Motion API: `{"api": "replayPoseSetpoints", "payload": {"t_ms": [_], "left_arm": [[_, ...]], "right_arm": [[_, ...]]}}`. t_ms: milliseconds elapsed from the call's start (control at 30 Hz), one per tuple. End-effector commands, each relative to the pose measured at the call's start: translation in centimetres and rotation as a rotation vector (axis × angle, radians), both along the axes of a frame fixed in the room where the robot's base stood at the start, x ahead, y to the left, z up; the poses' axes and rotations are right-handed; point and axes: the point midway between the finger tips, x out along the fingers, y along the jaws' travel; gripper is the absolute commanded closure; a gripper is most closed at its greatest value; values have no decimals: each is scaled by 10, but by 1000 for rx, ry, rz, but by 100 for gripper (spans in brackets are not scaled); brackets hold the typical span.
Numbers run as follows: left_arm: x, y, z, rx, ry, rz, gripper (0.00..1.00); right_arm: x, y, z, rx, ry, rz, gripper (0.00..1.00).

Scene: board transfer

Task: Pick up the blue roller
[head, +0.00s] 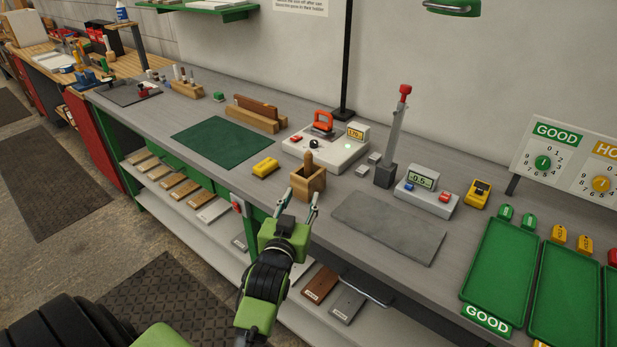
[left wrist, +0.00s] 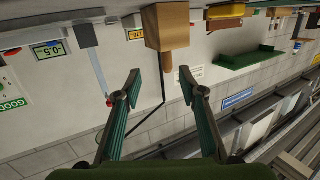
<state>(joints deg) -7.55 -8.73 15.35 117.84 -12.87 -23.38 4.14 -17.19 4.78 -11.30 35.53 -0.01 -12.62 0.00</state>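I cannot make out a blue roller for sure in either view. A small wooden box (head: 313,184) stands near the bench's front edge with a wooden handle (head: 308,160) sticking up from it; what the handle belongs to is hidden inside. My left gripper (head: 302,199) is open and empty, just in front of the box. In the left wrist view, which is upside down, the box (left wrist: 166,22) and handle (left wrist: 167,62) show beyond and between the spread fingertips (left wrist: 160,78), apart from them. My right gripper is not in view.
A white device with a red handle (head: 323,123) stands behind the box. A yellow block (head: 265,167) and green mat (head: 222,143) lie left. A grey mat (head: 387,233), a red-topped post (head: 395,135), a display unit (head: 426,192) and green trays (head: 500,265) are right.

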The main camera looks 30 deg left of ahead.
Motion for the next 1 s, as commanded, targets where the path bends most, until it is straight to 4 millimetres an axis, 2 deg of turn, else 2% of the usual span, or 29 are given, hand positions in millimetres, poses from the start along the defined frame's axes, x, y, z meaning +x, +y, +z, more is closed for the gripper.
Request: {"api": "replayPoseSetpoints", "payload": {"t_ms": [100,200,600,1000], "left_arm": [[7,8,15,12,-69,21,63],[15,13,21,19,-91,27,63],[77,39,21,20,-91,26,63],[102,52,21,21,-89,26,63]], "right_arm": [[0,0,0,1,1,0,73],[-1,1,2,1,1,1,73],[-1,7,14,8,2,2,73],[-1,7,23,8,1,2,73]]}}
